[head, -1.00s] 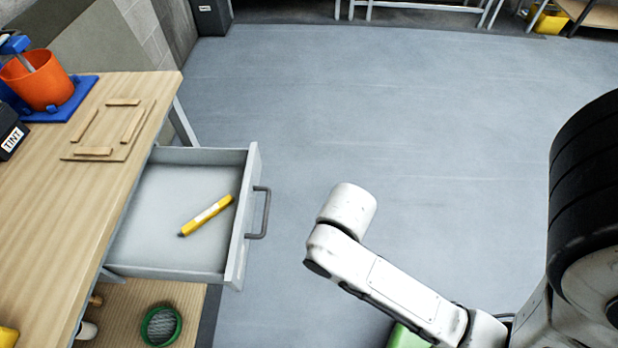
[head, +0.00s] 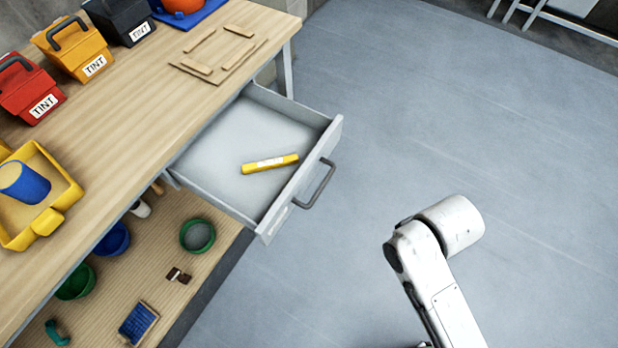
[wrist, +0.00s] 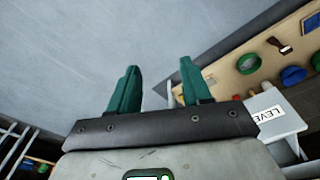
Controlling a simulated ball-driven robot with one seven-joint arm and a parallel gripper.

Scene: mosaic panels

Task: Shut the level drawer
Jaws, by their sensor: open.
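The grey drawer (head: 225,192) is pulled out from under the wooden workbench top in the head view. A yellow marker-like stick (head: 270,164) lies inside it. Its dark bar handle (head: 318,185) is on the front face. In the wrist view a drawer front (wrist: 283,128) carries a white label (wrist: 268,116), partly hidden by my gripper, reading "LEVE". My gripper (wrist: 158,85) shows two green fingers spread apart with nothing between them. In the head view only my white arm links show, right of the drawer and apart from it; the gripper is hidden there.
On the bench (head: 130,110) stand red (head: 30,90), yellow (head: 80,50) and black TINT boxes (head: 120,20), a yellow tray (head: 60,190) and a wooden frame panel (head: 215,55). A lower shelf (head: 160,270) holds small bowls. The floor (head: 430,110) right of the drawer is clear.

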